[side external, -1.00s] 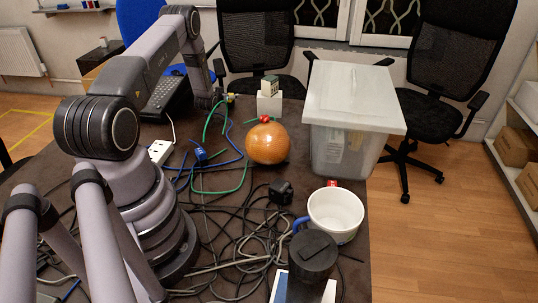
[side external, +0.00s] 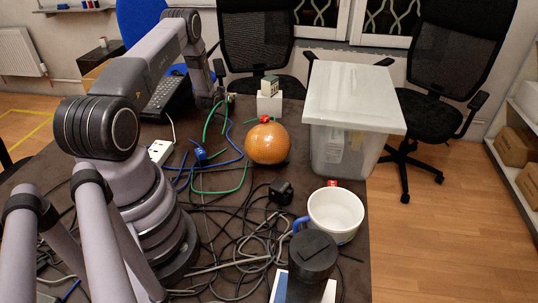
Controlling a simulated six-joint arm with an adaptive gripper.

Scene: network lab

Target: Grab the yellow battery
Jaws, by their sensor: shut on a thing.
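My gripper (side external: 219,97) is small and dark at the far side of the table, pointing down below my wrist. I cannot tell whether the battery is clear of the table.
A black keyboard (side external: 168,96) lies left of my gripper. Green and blue cables (side external: 232,160) run close in front. An orange pumpkin-like ball (side external: 267,144), a white block (side external: 269,103) and a lidded clear bin (side external: 345,145) stand to the right. A white mug (side external: 336,213) is nearer.

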